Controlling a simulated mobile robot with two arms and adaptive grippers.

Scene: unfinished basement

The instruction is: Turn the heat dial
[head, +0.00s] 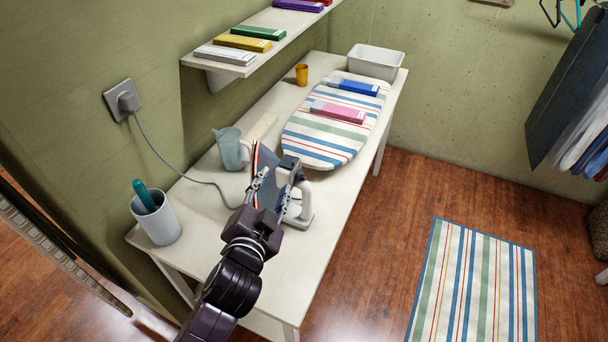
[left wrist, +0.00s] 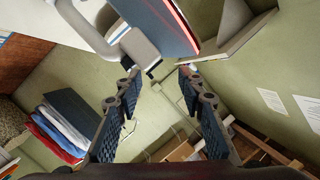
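An iron (head: 307,195) stands on the white table, with a dark blue face, a red edge line and a pale grey handle. It also shows at the top of the left wrist view (left wrist: 160,22). My left gripper (head: 271,184) is in front of the iron and partly hides it. In the left wrist view its two fingers (left wrist: 160,76) are apart with nothing between them. A small dark piece on the iron's grey part lies just beyond the fingertips; I cannot tell whether it is the heat dial. The dial is not clearly visible. My right gripper is not in view.
The white table (head: 330,236) holds a grey-blue jug (head: 231,150), a white cup (head: 157,220) with a teal item, and a striped ironing board (head: 316,150) bearing books. A cord (head: 160,155) runs from the wall socket (head: 122,100). A shelf (head: 222,68) overhangs the table's back.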

